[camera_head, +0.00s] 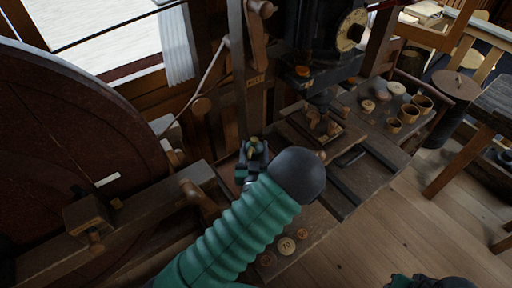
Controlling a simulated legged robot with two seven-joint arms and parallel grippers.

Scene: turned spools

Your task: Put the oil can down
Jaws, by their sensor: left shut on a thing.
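My left arm reaches up from the bottom with a green ribbed sleeve and a dark round joint. My left gripper (251,160) is beyond that joint, near the middle of the view. It is shut on a small brass-yellow thing, taken to be the oil can (254,142). Only its top shows; the gripper hides the rest. I cannot tell whether it touches the wooden bench (317,212) behind it. My right gripper is out of view; only a green and dark part of my right arm shows at the bottom right edge.
A large dark wheel (70,130) fills the left. A dark machine (318,70) stands behind the bench. Several wooden cups (409,113) and discs stand at the bench's right end. Several round tokens (287,245) lie nearer. Wooden floor (400,215) is open at right.

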